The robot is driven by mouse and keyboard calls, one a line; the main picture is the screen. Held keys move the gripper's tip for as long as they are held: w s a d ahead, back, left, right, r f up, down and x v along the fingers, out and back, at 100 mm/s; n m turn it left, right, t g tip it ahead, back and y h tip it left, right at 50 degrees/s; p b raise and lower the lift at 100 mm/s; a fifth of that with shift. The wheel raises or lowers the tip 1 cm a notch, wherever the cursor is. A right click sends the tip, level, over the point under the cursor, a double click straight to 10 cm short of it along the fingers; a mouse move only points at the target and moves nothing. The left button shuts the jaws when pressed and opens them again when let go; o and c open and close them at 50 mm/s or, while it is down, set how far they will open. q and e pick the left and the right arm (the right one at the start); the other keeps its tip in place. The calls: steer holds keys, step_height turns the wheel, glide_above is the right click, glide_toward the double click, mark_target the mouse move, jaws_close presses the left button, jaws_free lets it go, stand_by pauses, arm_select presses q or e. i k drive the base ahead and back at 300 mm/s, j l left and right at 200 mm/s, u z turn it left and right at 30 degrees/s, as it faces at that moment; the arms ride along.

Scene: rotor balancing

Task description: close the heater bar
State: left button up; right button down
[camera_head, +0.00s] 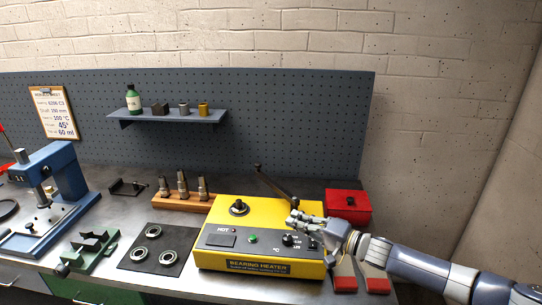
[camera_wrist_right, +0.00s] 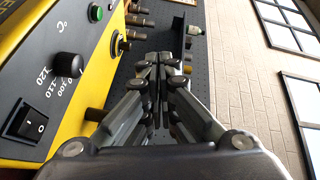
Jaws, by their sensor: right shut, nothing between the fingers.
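The yellow bearing heater (camera_head: 255,265) stands on the bench in the head view, with its control panel facing front. Its dark heater bar (camera_head: 275,184) is tilted up: the free end rises toward the back left, and the lower end is at the heater's right side. A dark post (camera_head: 238,207) stands on the heater's top left. My right gripper (camera_head: 294,219) is shut and empty over the heater's right part, just in front of the bar's lower end. In the wrist view, its closed fingers (camera_wrist_right: 156,68) are beside the yellow heater (camera_wrist_right: 90,95). My left gripper is out of view.
A red box (camera_head: 348,204) is behind my right wrist. A wooden block with metal pieces (camera_head: 182,200) stands behind left. A dark mat with bearings (camera_head: 152,250) lies left of the heater, beside a green fixture (camera_head: 88,250). A blue press (camera_head: 50,195) stands far left.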

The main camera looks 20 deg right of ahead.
mark_target(289, 198)
steer(key=i+l, duration=0.2)
steer(key=i, duration=0.2)
steer(key=i+l, duration=0.45)
steer(key=i, duration=0.3)
